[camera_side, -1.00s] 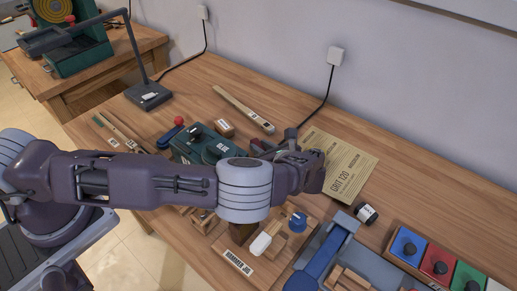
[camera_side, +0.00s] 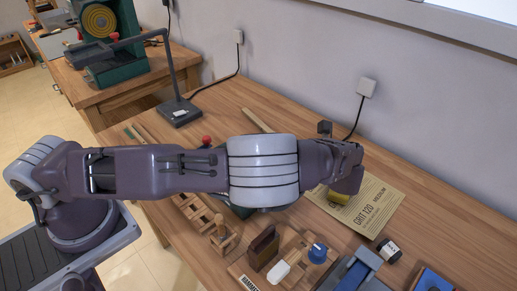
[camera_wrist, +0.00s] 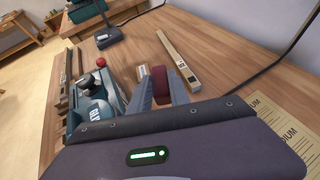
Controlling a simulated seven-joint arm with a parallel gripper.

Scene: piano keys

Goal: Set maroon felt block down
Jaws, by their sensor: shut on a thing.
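The maroon felt block (camera_wrist: 162,84) is between the two grey fingers of my gripper (camera_wrist: 160,90) in the wrist view. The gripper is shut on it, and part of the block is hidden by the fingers. Bare wooden bench (camera_wrist: 220,70) shows around it; I cannot tell whether the block touches the bench. In the side view my arm covers the fingers and the block.
A pale labelled wooden strip (camera_wrist: 178,58) lies just beyond the block. Sandpaper (camera_side: 372,208) lies on the right. A black lamp base (camera_side: 180,112) stands farther back.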

